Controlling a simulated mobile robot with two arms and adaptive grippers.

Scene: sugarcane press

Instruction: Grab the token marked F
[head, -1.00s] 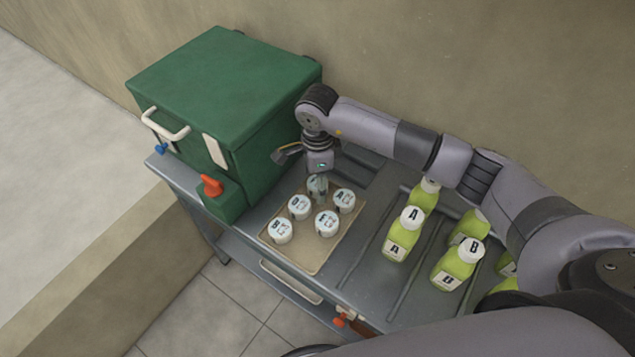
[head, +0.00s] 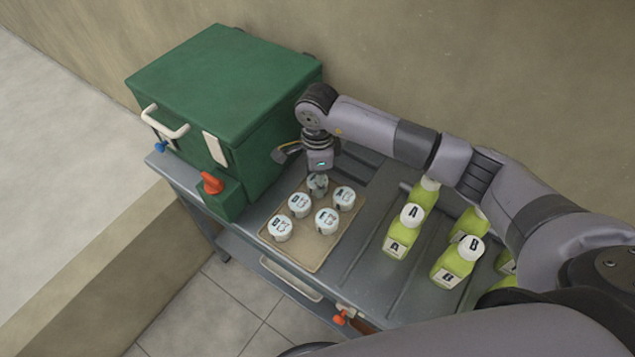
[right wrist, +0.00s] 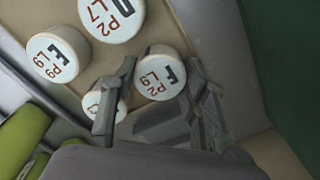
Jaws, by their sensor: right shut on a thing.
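Several round white tokens with black letters lie on a tan tray (head: 301,256) in the head view. The token marked F (right wrist: 160,75) shows between the fingers in the right wrist view. In the head view the F token (head: 318,187) is at the tray's far end, partly hidden under my right gripper (head: 318,176). My right gripper (right wrist: 160,92) is shut on it. The tokens D (right wrist: 112,15) and E (right wrist: 52,57) lie close by. Another token (right wrist: 95,103) is partly hidden behind the left finger. My left gripper is not in view.
A green box (head: 225,95) with a white handle stands just left of the gripper. Green bottles with white lettered caps, such as bottle A (head: 405,232) and bottle B (head: 457,263), stand to the right on the grey cart (head: 370,262). A wall is behind.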

